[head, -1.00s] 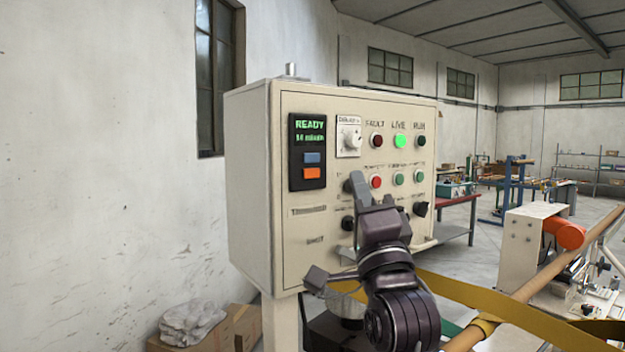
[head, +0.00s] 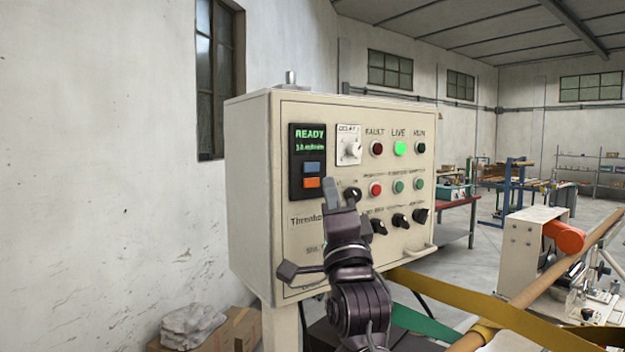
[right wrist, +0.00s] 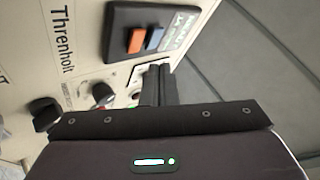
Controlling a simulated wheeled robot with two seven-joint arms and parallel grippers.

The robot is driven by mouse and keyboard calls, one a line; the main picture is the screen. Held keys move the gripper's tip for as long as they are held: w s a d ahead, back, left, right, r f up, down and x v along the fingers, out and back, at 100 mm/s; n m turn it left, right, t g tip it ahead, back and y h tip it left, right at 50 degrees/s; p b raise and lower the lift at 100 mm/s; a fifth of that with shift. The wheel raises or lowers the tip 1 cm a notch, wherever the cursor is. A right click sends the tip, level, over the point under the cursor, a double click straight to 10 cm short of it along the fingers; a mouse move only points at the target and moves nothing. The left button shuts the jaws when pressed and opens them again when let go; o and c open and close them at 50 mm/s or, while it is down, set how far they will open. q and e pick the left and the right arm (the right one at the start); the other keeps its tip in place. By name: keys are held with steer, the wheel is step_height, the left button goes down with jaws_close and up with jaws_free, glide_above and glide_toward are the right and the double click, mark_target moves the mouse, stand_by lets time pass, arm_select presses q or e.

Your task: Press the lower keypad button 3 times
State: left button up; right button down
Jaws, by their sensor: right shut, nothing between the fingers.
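The black keypad module (head: 308,160) is on the left of the control panel's face. It has a green display reading READY, a blue upper button (head: 312,168) and an orange lower button (head: 312,183). My right gripper (head: 330,184) is shut and empty, its fingertips just right of and slightly below the orange button in the head view. In the right wrist view the closed fingers (right wrist: 160,82) point toward the panel, with the orange button (right wrist: 136,40) and blue button (right wrist: 154,38) beyond them. I cannot tell whether the fingertips touch the panel. My left gripper is not in view.
The beige control box (head: 250,190) also carries a white dial (head: 349,150), indicator lamps, push buttons and black knobs (head: 400,220) close to my right gripper. A yellow strap (head: 460,304) and a winder (head: 535,240) stand at the right. A white wall lies left.

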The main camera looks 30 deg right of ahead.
steer(key=shift+w+a+y, duration=0.1)
steer(key=shift+w+y, duration=0.2)
steer(key=shift+w, duration=0.6)
stand_by(1.4)
steer(key=shift+w, duration=0.4)
steer(key=shift+w, duration=0.4)
stand_by(0.7)
steer(key=shift+s, duration=0.8)
steer(key=shift+s+b, duration=0.7)
steer(key=shift+s, duration=1.8)
